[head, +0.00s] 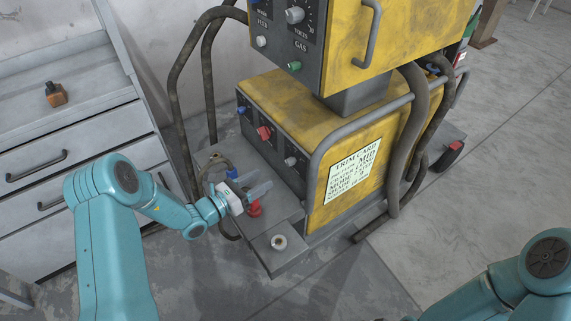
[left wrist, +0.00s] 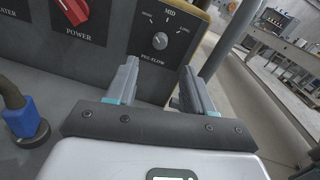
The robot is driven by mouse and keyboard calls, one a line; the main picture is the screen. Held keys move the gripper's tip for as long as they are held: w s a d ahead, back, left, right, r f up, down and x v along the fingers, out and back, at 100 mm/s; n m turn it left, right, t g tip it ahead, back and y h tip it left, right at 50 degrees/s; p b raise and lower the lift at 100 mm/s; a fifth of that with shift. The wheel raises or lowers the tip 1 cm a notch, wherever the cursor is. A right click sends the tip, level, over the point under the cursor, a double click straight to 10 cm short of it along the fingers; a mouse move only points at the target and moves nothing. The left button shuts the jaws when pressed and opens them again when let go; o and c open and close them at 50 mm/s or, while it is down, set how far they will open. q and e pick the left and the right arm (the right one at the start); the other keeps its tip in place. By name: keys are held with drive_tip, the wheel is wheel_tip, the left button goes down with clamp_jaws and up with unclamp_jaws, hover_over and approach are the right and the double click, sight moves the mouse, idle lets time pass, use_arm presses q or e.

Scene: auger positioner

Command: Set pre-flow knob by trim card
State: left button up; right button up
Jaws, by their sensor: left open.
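The pre-flow knob (head: 290,161) is a small silver-grey dial on the dark front panel of the lower yellow unit. It also shows in the left wrist view (left wrist: 160,41), with MID printed above it and PRE-FLOW below. I cannot tell which mark it points at. The trim card (head: 352,171) is a pale sheet on the unit's yellow side; MID reads in large letters, the smaller lines are unclear. My left gripper (head: 258,188) is open and empty in front of the panel. In the left wrist view its fingers (left wrist: 158,72) stand apart below the knob. My right gripper is out of view.
A grey tube frame (head: 330,130) and thick hoses (head: 413,130) flank the unit. A grey drawer cabinet (head: 75,145) stands left. Open floor lies right.

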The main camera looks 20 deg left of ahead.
sight(287, 164)
use_arm(q)
drive_tip(key=b+x, duration=0.1)
drive_tip(key=x, duration=0.9)
drive_tip(key=shift+d, duration=0.1)
clamp_jaws()
